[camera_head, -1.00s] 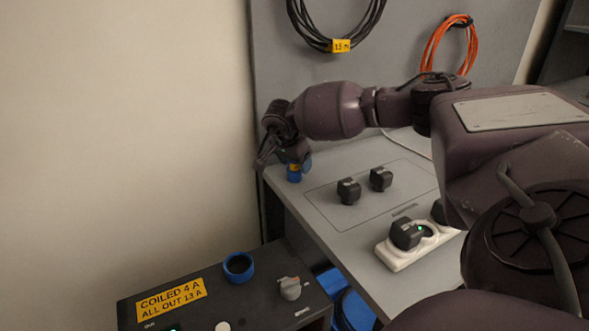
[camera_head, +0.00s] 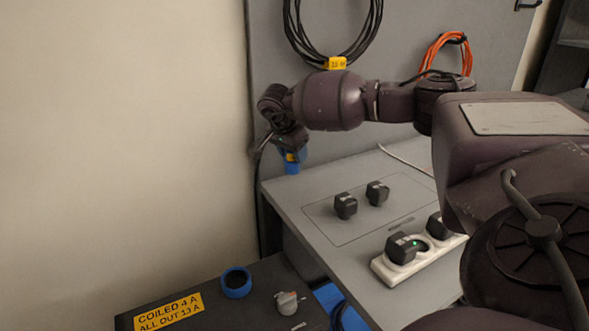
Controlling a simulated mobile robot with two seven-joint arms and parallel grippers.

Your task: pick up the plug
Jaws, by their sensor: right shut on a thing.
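The plug (camera_head: 291,166) is blue with a small yellow patch, at the left rear corner of the grey bench. My right gripper (camera_head: 290,148) is shut on it from above and hides its upper part. The plug's lower end shows below the jaws and appears raised off the bench top. My left gripper is not in view.
Two black plugs (camera_head: 345,206) stand on the grey bench (camera_head: 330,236). A white socket strip (camera_head: 390,271) holds black plugs, one with a green light. A dark box with a blue ring (camera_head: 236,283) and a knob (camera_head: 287,302) sits lower left. Black cable (camera_head: 290,30) hangs behind.

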